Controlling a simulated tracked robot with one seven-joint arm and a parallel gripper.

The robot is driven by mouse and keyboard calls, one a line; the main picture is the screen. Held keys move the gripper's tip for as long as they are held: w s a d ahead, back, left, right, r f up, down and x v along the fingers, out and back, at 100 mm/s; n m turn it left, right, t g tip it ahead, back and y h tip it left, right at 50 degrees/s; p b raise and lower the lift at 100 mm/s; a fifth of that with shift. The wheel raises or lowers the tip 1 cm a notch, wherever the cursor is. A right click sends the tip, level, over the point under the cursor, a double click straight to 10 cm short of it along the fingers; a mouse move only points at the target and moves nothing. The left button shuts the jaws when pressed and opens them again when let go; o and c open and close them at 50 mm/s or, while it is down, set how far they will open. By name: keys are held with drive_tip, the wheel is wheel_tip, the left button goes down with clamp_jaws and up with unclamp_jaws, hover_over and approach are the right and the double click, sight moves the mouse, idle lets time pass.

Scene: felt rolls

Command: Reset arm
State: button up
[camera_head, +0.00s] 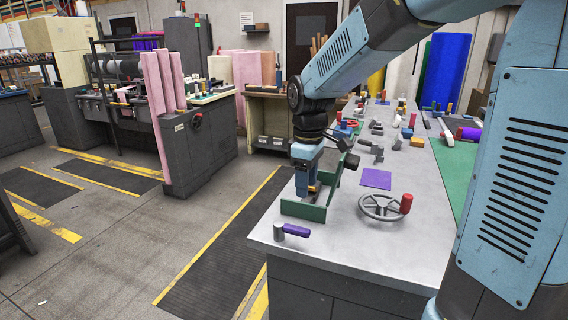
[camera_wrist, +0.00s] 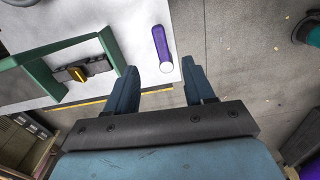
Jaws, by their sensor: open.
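My gripper (camera_head: 306,188) points down over the near left corner of the grey workbench (camera_head: 345,253), by a green open frame (camera_head: 304,211). In the wrist view its two blue fingers (camera_wrist: 163,76) are spread, with nothing between them. The green frame (camera_wrist: 52,48) lies to the left of the fingers there, with a dark piece with a yellow part (camera_wrist: 77,72) inside it. A purple-handled piece (camera_wrist: 160,42) lies past the fingertips; in the head view it lies at the bench's front left (camera_head: 294,230).
A grey handwheel with a red knob (camera_head: 385,207) and a flat purple square (camera_head: 376,179) lie right of the frame. Several small tools and blocks fill the bench farther back. The floor left of the bench is open, with dark mats (camera_head: 220,262).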

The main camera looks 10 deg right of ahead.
drive_tip(key=s+d+r+m+t, duration=0.2)
drive_tip(key=s+d+r+m, duration=0.2)
drive_tip(key=s, duration=0.5)
drive_tip(key=s+d+r+m+t, duration=0.3)
drive_tip(key=s+d+r+m, duration=0.1)
drive_tip(key=s+d+m, duration=0.3)
drive_tip(key=shift+s+d+r+m, duration=0.2)
drive_tip(key=shift+s+d+m, duration=0.15)
drive_tip(key=shift+s, duration=0.6)
drive_tip(key=shift+c, duration=0.4)
drive_tip(key=shift+c, duration=0.6)
drive_tip(key=shift+a, duration=0.1)
